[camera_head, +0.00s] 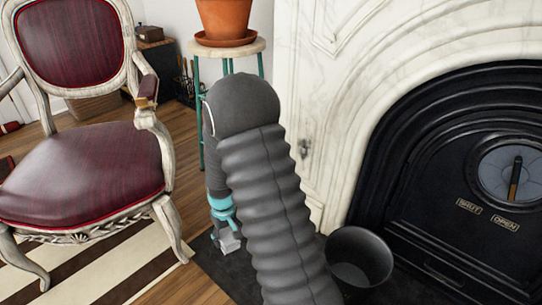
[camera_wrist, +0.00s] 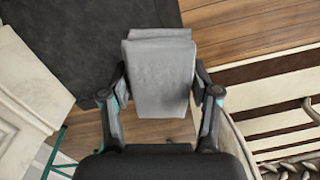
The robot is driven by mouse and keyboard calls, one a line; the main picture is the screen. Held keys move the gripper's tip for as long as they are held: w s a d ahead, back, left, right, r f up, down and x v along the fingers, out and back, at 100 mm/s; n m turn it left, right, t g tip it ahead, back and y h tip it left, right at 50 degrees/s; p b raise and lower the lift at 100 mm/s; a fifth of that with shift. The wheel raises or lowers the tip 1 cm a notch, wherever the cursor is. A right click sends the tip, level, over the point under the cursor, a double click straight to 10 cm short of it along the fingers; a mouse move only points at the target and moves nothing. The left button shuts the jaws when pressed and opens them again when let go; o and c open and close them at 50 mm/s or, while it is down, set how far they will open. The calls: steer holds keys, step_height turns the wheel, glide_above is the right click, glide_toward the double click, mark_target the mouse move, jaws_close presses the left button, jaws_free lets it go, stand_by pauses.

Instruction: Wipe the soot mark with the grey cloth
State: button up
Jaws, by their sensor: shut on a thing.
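The grey cloth (camera_wrist: 160,85) is folded and sits between the two fingers of my gripper (camera_wrist: 161,76), which is shut on it. In the head view the cloth (camera_head: 230,243) shows small and low, below the teal band near my gripper (camera_head: 226,228), over the dark hearth slab. My arm hides part of that area. The soot mark (camera_head: 305,148) is a small grey smudge on the white marble surround, just right of my arm. It is to the right of the cloth and higher in the head view, apart from it. I cannot make it out in the wrist view.
A black bucket (camera_head: 358,257) stands on the hearth slab before the black fireplace door (camera_head: 465,190). A stool (camera_head: 228,47) with a potted plant (camera_head: 222,18) stands behind my arm. A red armchair (camera_head: 85,170) stands left, by a striped rug (camera_head: 110,270).

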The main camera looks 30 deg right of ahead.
steer(key=s+d+n+g+p, duration=0.15)
steer(key=d+n+g, duration=0.25)
steer(key=d+n, duration=0.55)
steer(key=n+t+h+p, duration=0.6)
steer(key=n+t+h, duration=0.4)
steer(key=n+h, duration=0.9)
glide_toward(297, 148)
steer(key=shift+n+y, duration=0.65)
steer(key=shift+y, duration=0.25)
steer(key=shift+w+d+r, duration=0.15)
steer(key=shift+d+r, duration=0.05)
steer(key=shift+d, duration=0.45)
steer(key=shift+w+d+r, duration=0.15)
steer(key=shift+d+r, duration=0.1)
steer(key=shift+d, duration=0.35)
steer(key=shift+w+d+r, duration=0.1)
steer(key=shift+d+r, duration=0.1)
steer(key=shift+d, duration=0.45)
steer(key=shift+b+x, duration=0.8)
steer(key=shift+x, duration=0.5)
